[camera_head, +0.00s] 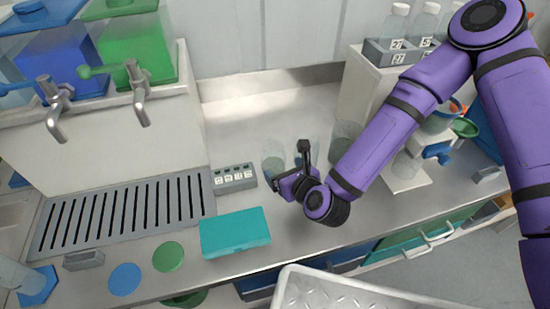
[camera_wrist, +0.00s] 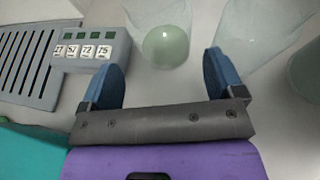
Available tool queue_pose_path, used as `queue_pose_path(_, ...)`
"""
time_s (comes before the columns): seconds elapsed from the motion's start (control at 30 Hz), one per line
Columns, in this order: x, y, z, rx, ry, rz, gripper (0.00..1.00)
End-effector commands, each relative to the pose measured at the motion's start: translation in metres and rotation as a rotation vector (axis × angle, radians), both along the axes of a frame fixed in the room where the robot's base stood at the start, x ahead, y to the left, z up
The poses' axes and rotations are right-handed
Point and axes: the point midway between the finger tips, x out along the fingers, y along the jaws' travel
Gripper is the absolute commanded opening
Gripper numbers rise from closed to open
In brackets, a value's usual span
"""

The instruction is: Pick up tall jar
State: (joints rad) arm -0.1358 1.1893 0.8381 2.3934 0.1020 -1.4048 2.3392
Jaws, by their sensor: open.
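Several clear glass jars stand on the counter by my gripper (camera_head: 288,166). One jar (camera_head: 273,162) with pale green contents is just beyond the fingers. In the wrist view this jar (camera_wrist: 163,42) is ahead of the gap between the two blue finger pads. A second clear jar (camera_head: 345,138) stands to the right, partly behind my arm. A clear jar (camera_wrist: 262,32) also shows ahead of the right finger in the wrist view. I cannot tell for sure which one is the tall jar. My gripper (camera_wrist: 165,78) is open, empty and apart from the jars.
A small grey labelled block (camera_head: 234,178) stands left of my gripper. A teal box (camera_head: 235,232) lies in front of it, near a slotted drain tray (camera_head: 130,215). A white shelf with a bottle rack (camera_head: 392,52) stands at right. The counter behind the jars is clear.

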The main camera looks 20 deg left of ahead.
Motion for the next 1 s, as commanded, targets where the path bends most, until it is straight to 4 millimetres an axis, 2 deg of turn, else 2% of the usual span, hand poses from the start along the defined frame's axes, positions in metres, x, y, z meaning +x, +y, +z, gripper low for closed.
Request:
queue_pose_path(0.27, 0.013, 0.012, -0.009, -0.002, -0.001, 0.001, 0.87)
queue_pose_path(0.6, 0.041, 0.035, -0.033, -0.001, -0.002, 0.001, 0.87)
queue_pose_path(0.9, 0.044, 0.038, -0.035, -0.002, -0.001, 0.001, 0.87)
queue_pose_path(0.93, 0.044, 0.038, -0.035, -0.002, -0.001, 0.001, 0.85)
queue_pose_path(1.0, 0.044, 0.038, -0.035, -0.002, -0.001, 0.001, 0.69)
